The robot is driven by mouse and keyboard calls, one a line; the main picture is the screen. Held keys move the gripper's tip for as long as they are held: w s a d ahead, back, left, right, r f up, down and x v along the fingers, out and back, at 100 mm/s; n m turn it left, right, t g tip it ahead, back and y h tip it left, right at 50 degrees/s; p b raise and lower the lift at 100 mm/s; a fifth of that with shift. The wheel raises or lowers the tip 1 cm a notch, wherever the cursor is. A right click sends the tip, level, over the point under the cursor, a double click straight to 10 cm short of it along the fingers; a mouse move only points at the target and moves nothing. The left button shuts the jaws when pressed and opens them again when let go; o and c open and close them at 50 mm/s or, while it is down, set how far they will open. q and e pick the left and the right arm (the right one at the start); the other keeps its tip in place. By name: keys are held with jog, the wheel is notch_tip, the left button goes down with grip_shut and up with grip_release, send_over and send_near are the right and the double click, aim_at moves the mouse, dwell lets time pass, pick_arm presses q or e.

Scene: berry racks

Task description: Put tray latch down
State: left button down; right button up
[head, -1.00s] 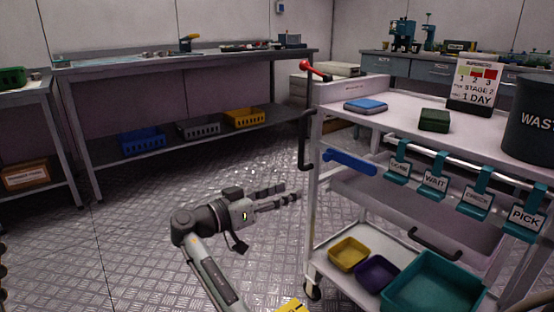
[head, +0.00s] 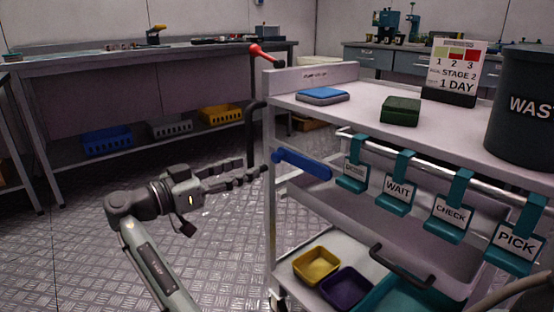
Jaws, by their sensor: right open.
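A white cart carries a blue lever (head: 301,164) on its near side, below the top shelf; it slopes slightly down to the right. A red-knobbed lever (head: 266,55) stands raised at the cart's back left corner. I cannot tell which of these is the tray latch. A grey tray (head: 330,196) with a black handle (head: 402,268) sits under the top shelf. Contact cannot be told.
Several teal labelled tags (head: 397,184) hang from the cart's rail (head: 450,178). Yellow (head: 316,266) and purple (head: 345,287) bins sit on the lower shelf. A dark waste bin (head: 522,100) is at the right. Open floor (head: 75,230) lies left of the cart.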

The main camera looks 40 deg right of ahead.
aim_at(274, 157)
jog(key=d, duration=0.7)
jog(key=shift+w+d, duration=0.3)
jog(key=shift+d, duration=0.05)
grip_shut()
